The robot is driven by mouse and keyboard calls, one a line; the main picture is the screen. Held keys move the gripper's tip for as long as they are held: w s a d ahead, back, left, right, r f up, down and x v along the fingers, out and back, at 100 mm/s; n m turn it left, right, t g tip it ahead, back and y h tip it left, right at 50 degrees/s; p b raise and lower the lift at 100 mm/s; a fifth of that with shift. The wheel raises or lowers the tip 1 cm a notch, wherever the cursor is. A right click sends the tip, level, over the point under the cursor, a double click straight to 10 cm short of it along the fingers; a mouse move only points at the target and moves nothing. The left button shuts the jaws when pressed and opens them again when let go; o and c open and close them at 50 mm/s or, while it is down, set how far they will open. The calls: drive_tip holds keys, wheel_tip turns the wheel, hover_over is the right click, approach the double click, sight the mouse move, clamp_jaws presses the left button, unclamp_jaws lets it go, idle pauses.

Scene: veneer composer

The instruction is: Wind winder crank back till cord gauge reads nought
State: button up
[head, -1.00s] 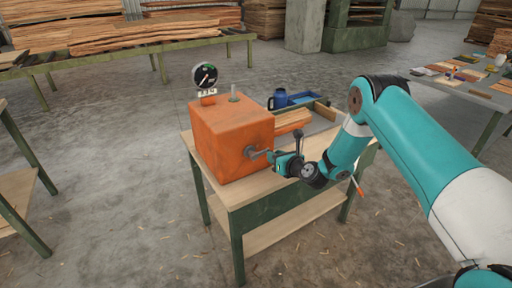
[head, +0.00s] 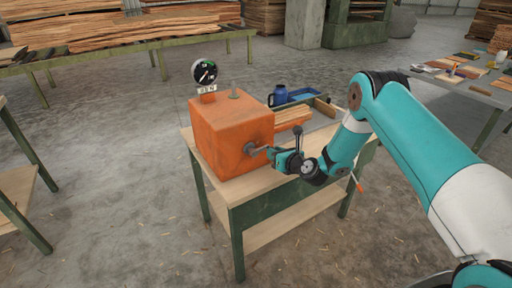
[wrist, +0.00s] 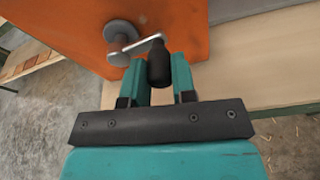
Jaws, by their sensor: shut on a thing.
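The winder is an orange box (head: 222,140) on a small wooden-topped bench. Its crank (head: 254,149) sticks out of the side facing my arm; the wrist view shows its grey hub and thin arm (wrist: 135,46) with a dark handle (wrist: 158,66). My gripper (head: 274,155) is at the crank, its teal fingers (wrist: 163,78) either side of the dark handle and shut on it. The round cord gauge (head: 205,73) stands on top of the box, black-faced with a green sector and a pointer; its exact reading is too small to tell. A small number plate (head: 208,88) sits below it.
A blue jug (head: 279,96) and blue tray (head: 303,95) stand on the bench behind the box, near wood strips (head: 292,117). A table with samples (head: 470,72) is at the right. Veneer stacks (head: 110,31) lie behind.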

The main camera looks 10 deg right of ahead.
drive_tip(key=shift+a+r+p, duration=0.15)
drive_tip(key=shift+r+p, duration=0.2)
drive_tip(key=shift+r, duration=0.3)
drive_tip(key=shift+a+r+p, duration=0.15)
drive_tip(key=shift+r+p, duration=0.15)
drive_tip(key=shift+r, duration=0.3)
drive_tip(key=o, duration=0.6)
drive_tip(key=shift+s+f+b, duration=0.1)
drive_tip(key=shift+f+b, duration=0.35)
drive_tip(key=shift+o, duration=1.2)
drive_tip(key=shift+f, duration=0.1)
drive_tip(key=shift+d, duration=0.1)
drive_tip(key=s, duration=0.2)
drive_tip(key=s+d+b, duration=0.1)
drive_tip(key=s+d, duration=0.1)
drive_tip(key=s, duration=0.1)
drive_tip(key=shift+s, duration=0.3)
